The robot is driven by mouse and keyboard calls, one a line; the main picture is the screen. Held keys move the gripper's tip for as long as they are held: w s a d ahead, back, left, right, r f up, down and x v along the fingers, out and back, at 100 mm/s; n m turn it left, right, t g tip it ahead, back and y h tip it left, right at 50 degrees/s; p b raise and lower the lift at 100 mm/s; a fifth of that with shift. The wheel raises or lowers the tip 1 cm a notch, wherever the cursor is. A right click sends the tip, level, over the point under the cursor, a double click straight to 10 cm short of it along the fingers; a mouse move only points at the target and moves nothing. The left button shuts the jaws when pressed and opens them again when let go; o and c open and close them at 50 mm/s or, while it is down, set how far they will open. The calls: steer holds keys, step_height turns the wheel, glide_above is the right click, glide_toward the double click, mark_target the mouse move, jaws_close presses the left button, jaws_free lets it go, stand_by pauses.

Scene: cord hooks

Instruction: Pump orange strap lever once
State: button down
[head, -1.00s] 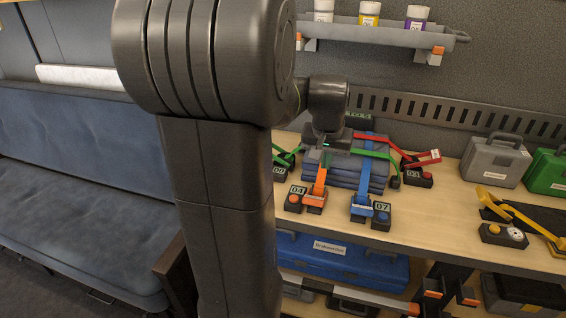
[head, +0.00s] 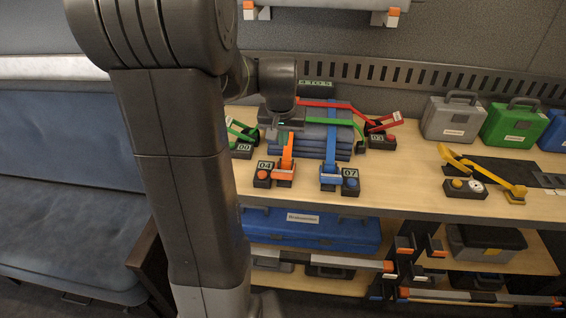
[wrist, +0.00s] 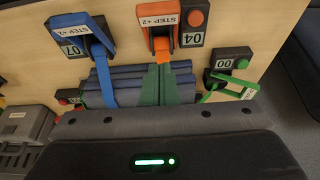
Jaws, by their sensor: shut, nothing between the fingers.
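In the wrist view the orange lever (wrist: 159,20) carries a "STEP +2" label and sits at top centre. My gripper (head: 282,134) is shut and empty, above the front of the stack and behind the lever. Its fingertips are small and hard to make out, so I cannot tell contact with the strap.
The blue lever (head: 331,178), marked 07, stands just right of the orange one. A green lever (head: 242,131), marked 00, is left; a red one (head: 383,124) is right. A yellow lever (head: 470,170) and cases (head: 453,118) stand further right. Bare shelf (head: 410,170) lies between.

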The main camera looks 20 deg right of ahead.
glide_above(284, 171)
steer(key=x, duration=0.5)
steer(key=shift+s+a+f, duration=0.35)
steer(key=shift+s+f, duration=0.1)
steer(key=shift+f, duration=0.4)
steer(key=shift+s+a+f, duration=0.15)
steer(key=shift+s+f, duration=0.1)
steer(key=shift+f, duration=0.4)
steer(key=shift+s+a+f, duration=0.2)
steer(key=shift+s+f, duration=0.05)
steer(key=shift+f, duration=0.35)
steer(key=shift+f, duration=0.1)
